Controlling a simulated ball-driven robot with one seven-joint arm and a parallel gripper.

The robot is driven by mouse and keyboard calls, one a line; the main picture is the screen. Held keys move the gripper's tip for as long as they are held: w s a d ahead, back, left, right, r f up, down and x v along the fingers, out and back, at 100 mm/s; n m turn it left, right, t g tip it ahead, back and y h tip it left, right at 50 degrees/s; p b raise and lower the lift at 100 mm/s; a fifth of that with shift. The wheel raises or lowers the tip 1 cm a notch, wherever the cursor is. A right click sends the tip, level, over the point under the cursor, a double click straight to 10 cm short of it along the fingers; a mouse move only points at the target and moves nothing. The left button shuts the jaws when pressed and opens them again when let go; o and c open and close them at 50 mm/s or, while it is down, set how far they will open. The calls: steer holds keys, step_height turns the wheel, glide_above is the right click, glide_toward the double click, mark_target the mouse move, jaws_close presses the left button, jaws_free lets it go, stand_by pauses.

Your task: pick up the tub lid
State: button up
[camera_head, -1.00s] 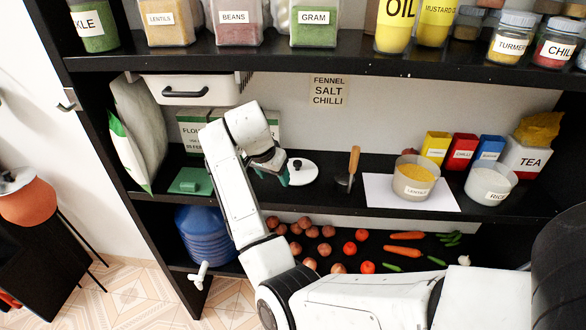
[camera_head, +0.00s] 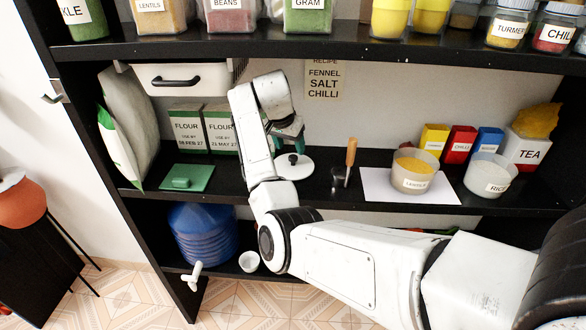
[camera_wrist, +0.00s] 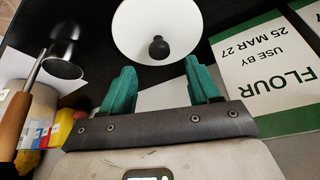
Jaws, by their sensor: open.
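A round white lid with a black knob (camera_head: 298,168) lies flat on the middle shelf. It also shows in the wrist view (camera_wrist: 150,22), just past the fingertips, its far edge cut off by the frame. My gripper (camera_head: 288,142) is open, its green fingers close above the lid's back edge in the head view. In the wrist view my gripper (camera_wrist: 160,82) has nothing between its fingers, and the knob stands beyond the gap. A flat green lid-like piece with a handle (camera_head: 187,177) lies further left. Two open tubs, lentils (camera_head: 410,182) and rice (camera_head: 488,186), stand right.
Flour boxes (camera_head: 186,128) stand behind my arm. A wooden-handled tool (camera_head: 350,153) stands right of the lid, with a dark metal cup-shaped thing beside it. The upper shelf (camera_head: 300,46) with jars is overhead, and a white drawer (camera_head: 180,78) hangs below it.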

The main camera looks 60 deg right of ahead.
mark_target(293, 156)
steer(key=b+x, duration=0.4)
steer(key=x, duration=0.1)
steer(key=shift+a, duration=0.2)
steer(key=c, duration=1.1)
steer(key=shift+r+p, duration=0.2)
steer(key=shift+p, duration=0.1)
